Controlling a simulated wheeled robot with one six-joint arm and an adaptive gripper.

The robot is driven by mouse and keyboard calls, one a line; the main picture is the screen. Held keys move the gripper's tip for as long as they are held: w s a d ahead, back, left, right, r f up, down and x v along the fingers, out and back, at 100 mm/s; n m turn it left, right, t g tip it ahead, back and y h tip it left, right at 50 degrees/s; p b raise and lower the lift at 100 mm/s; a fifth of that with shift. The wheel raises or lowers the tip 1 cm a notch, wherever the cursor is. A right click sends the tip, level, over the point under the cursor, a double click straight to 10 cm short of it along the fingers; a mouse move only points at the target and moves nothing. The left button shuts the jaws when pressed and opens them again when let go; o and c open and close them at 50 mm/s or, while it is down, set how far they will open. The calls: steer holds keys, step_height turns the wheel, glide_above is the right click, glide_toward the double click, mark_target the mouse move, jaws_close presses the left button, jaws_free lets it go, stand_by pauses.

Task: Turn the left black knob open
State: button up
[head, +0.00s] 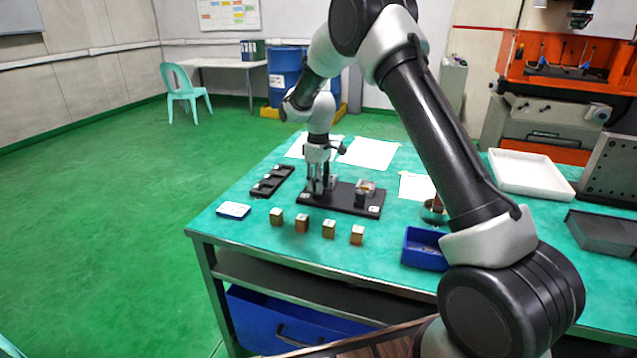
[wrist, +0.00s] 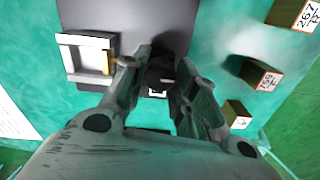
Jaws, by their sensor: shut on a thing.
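A black base plate (head: 343,196) lies on the green table with a fixture at each end. My gripper (head: 318,189) points down over its left end. In the wrist view, my gripper (wrist: 158,85) has its fingers on either side of the left black knob (wrist: 157,74) and is shut on it. The knob is partly hidden by the fingers, and its turn angle cannot be told. A silver vise (wrist: 88,58) is beside it. The right fixture (head: 366,190) stands clear of my gripper.
Several small labelled blocks (head: 302,224) stand in a row in front of the plate. A black tray (head: 271,182) and a blue-edged card (head: 233,210) lie to the left. A blue bin (head: 424,249) is at the right, and white paper (head: 368,153) lies behind.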

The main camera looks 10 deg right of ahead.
stand_by(0.5)
steer(key=o, duration=1)
step_height(320, 180, up, 12)
steer(key=shift+r, duration=0.1)
